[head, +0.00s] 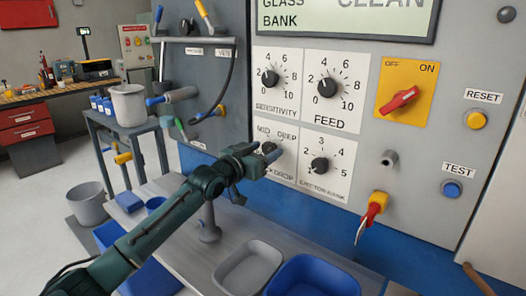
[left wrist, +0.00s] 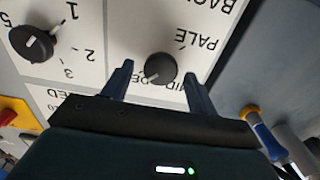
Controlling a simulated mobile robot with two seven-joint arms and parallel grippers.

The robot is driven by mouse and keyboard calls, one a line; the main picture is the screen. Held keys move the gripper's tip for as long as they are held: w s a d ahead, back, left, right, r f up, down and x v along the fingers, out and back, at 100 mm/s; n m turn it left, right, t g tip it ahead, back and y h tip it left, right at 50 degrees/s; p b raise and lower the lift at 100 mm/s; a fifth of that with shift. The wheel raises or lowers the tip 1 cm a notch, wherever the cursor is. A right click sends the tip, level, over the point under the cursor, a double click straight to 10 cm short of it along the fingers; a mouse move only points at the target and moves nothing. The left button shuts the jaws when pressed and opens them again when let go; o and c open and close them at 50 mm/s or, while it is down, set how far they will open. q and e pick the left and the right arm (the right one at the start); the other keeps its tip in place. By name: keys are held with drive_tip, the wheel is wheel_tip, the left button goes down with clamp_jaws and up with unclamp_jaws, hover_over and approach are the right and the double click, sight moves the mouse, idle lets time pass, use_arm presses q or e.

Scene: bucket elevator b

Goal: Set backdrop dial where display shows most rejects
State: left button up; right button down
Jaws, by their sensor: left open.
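The backdrop dial (left wrist: 160,68) is a round black knob on a white plate labelled PALE and MID, with a third label partly covered. A small light mark shows near its lower edge in the left wrist view. My left gripper (left wrist: 158,78) is open, with one finger on each side of the knob; I cannot tell whether they touch it. In the head view my left gripper (head: 266,157) covers much of this dial and its label. The display (head: 345,14) reads GLASS BANK and CLEAN, and its top is cut off. My right gripper is not in view.
Close by are the sensitivity dial (head: 270,79), feed dial (head: 327,86) and ejector bank dial (head: 319,165). A red switch (head: 401,98), yellow reset button (head: 476,120) and blue test button (head: 452,189) are to the right. Grey (head: 223,277) and blue bins stand below.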

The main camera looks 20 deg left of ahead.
use_arm(q)
drive_tip(key=shift+c, duration=0.2)
drive_tip(key=c, duration=0.9)
